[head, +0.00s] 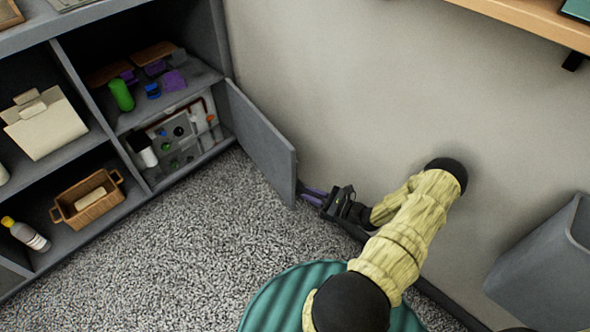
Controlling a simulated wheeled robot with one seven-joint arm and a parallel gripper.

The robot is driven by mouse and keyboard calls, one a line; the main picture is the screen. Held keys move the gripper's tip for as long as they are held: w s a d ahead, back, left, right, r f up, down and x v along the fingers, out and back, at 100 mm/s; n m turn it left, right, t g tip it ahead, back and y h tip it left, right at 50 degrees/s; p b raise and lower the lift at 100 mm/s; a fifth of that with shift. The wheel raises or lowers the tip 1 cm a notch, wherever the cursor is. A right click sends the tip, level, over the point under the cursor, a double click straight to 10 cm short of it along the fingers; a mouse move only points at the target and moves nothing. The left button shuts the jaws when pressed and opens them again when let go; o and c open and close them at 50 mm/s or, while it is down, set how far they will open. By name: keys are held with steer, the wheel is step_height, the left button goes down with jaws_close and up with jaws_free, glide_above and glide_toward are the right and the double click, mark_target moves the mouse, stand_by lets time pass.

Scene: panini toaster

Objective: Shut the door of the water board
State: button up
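The water board (182,132) sits in the lower right compartment of the grey shelf unit at the left. Its grey door (258,140) is hinged at the unit's right side and stands wide open, reaching out along the wall. My gripper (304,193) is low beside the wall, at the lower free edge of the door. The fingertips are close to that edge and partly hidden by it; I cannot tell whether they touch. The finger spacing is too small to judge.
The shelf unit (92,110) holds a wicker basket (86,200), a bottle (24,234) and small items. Carpet (200,240) in front of the door is clear. A grey bin (545,270) stands at the right. A wooden shelf (530,18) is above.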

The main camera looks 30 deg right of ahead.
steer(key=s+d+f+m+t+h, duration=0.2)
steer(key=d+f+m+h, duration=0.1)
steer(key=d, duration=0.4)
steer(key=shift+d+f+t+h+b, duration=0.25)
steer(key=shift+t+h+b, duration=0.2)
steer(key=shift+h, duration=0.35)
steer(key=shift+w, duration=0.1)
steer(key=b, duration=0.6)
glide_above(297, 181)
steer(key=shift+w+d, duration=0.15)
steer(key=shift+w, duration=0.2)
steer(key=shift+r, duration=0.1)
jaws_close()
